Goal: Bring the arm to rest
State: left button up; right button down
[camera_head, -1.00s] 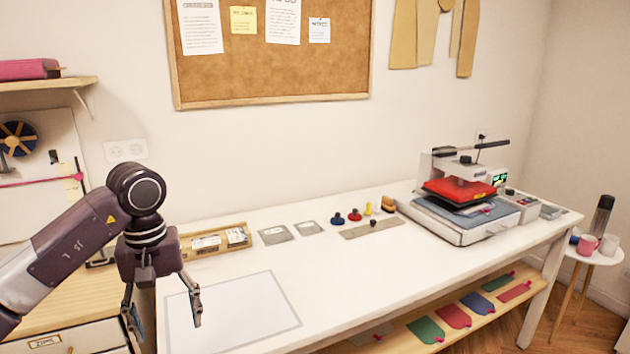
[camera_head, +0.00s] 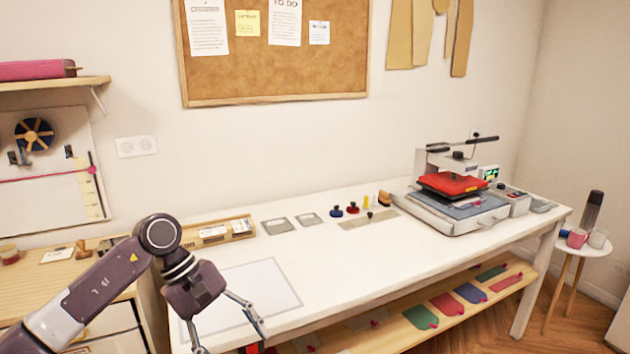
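My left arm comes in from the lower left. Its gripper (camera_head: 232,338) hangs at the front left of the white table (camera_head: 345,262), over the near part of a pale framed mat (camera_head: 262,285). Its two fingers are spread wide apart, and I see nothing between them. The tip of the nearer-left finger is close to the picture's bottom edge. My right gripper is not in view.
A heat press (camera_head: 452,195) stands at the table's right end. A wooden tray (camera_head: 190,243), grey plates (camera_head: 278,226) and small stamps (camera_head: 352,208) lie along the back. Coloured tags (camera_head: 447,303) lie on the lower shelf (camera_head: 395,335). The table's middle is clear.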

pick_arm(q)
jog(key=w+d+f+n+t+h, duration=0.35)
jog(key=d+n+h, duration=0.2)
jog(key=n, duration=0.35)
jog(key=w+d+f+n+t+h, duration=0.25)
jog(key=d+f+n+h, duration=0.3)
jog(key=n, duration=0.35)
jog(key=s+a+f+n+t+y, duration=0.1)
jog(key=a+f+n+t+y, duration=0.4)
jog(key=f+n, duration=0.75)
jog(key=s+a+f+n+t+y, duration=0.1)
jog(key=a+f+n+t+y, duration=0.35)
jog(key=f+n, duration=0.85)
jog(key=s+a+f+n+g+y, duration=0.3)
jog(key=s+a+f+n, duration=0.2)
jog(key=s+f, duration=0.6)
jog(key=s+a+f+n+g+y, duration=0.35)
jog(key=s+a+f+n, duration=0.2)
jog(key=s+f, duration=0.6)
jog(key=s+f+n+g, duration=0.3)
jog(key=s, duration=1.1)
jog(key=s+f+n+g, duration=0.3)
jog(key=s+f+n, duration=0.1)
jog(key=s, duration=1)
jog(key=shift+a+f+g+y, duration=0.15)
jog(key=shift+g+y, duration=0.15)
jog(key=shift+y, duration=0.1)
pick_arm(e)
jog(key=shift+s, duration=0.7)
